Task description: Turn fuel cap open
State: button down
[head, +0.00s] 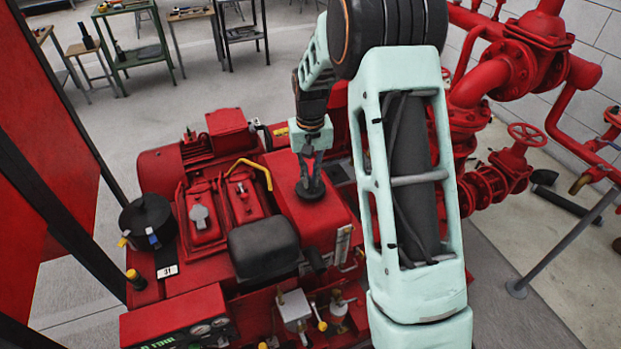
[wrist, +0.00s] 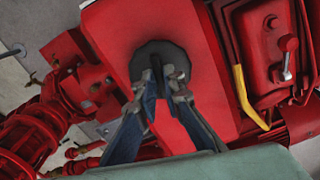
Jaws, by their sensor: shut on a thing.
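The fuel cap (head: 310,188) is a dark round disc with a raised middle grip, on top of the red fuel tank (head: 337,226) in the head view. In the wrist view the cap (wrist: 150,52) lies near the top centre on the red tank top (wrist: 196,85). My gripper (head: 308,172) points down onto the cap from above. In the wrist view its two fingers (wrist: 163,78) close around the cap's raised grip from both sides. The fingers and the arm hide part of the grip. The cap appears seated on the tank.
A yellow bent handle (head: 250,168) stands left of the tank, beside the red engine covers (head: 203,215). A black box-shaped part (head: 263,247) is in front. Red pipes and valves (head: 490,185) fill the right side. Tables stand on the open floor at the back left.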

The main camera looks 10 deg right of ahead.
aim_at(311, 182)
jog(key=shift+n, duration=1.2)
jog(key=c, duration=2)
grip_release()
jog(key=shift+c, duration=0.2)
notch_tip(311, 182, up, 12)
